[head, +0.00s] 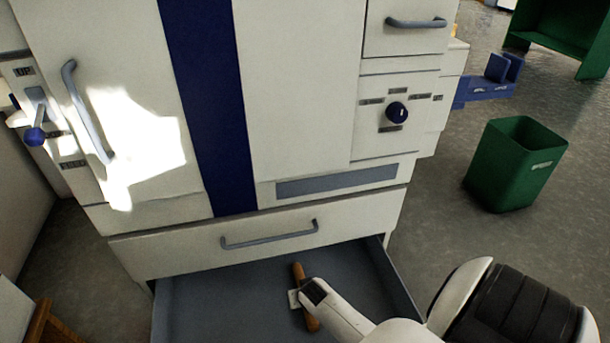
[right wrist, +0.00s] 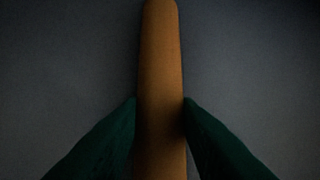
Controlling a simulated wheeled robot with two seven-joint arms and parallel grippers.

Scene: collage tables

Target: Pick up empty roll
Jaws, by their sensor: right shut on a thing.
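The empty roll is a plain brown tube (head: 299,272) in the open grey bottom drawer (head: 220,310) of a large white cabinet. My right gripper (head: 304,297) reaches down into the drawer and is shut around the roll's middle. In the right wrist view the brown roll (right wrist: 160,80) runs upright between the two dark green fingers (right wrist: 160,125), which touch it on both sides. Part of the roll is hidden behind the gripper in the head view. I cannot tell whether it rests on the drawer floor. My left gripper is not in view.
The white cabinet (head: 300,90) with a blue stripe fills the middle. The drawer's right side wall (head: 395,283) stands close to my right arm. A green bin (head: 510,170) stands on the floor at right. A blue bracket (head: 488,88) juts from the cabinet's right side.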

